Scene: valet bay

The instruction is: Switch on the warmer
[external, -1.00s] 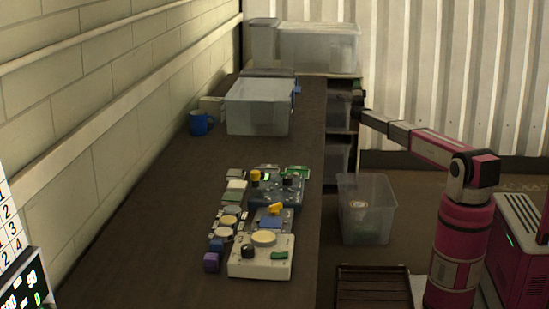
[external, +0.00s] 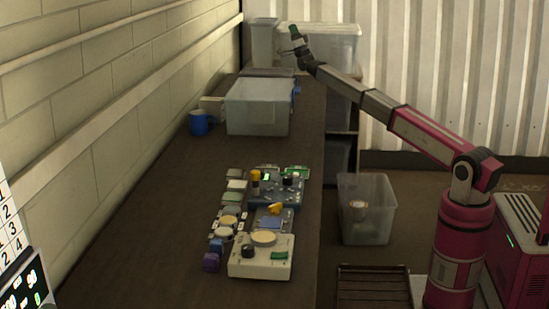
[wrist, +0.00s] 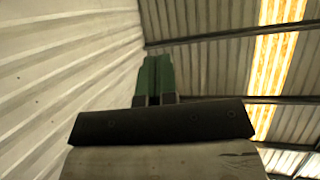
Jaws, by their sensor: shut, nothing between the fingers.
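Several control units stand on the long dark bench (external: 165,230) in the external view; I cannot tell for certain which is the warmer. The nearest is a white box (external: 262,267) with a round cream pad (external: 263,238), a dark knob (external: 248,251) and a green switch (external: 279,255). Behind it is a blue-grey unit (external: 270,221) with a yellow handle (external: 275,209). Farther back is a dark blue box (external: 288,197) with a yellow knob (external: 255,176). My gripper (external: 294,31) is high beyond the bench's far end, fingers up, shut and empty. Its green fingers (wrist: 156,77) point at the ceiling.
Small pads and blocks line the units' left side. A clear bin (external: 257,107) and a blue mug (external: 199,124) stand farther back on the bench. Another clear bin (external: 368,212) is on the floor at right. Clear boxes (external: 335,42) stand behind my arm.

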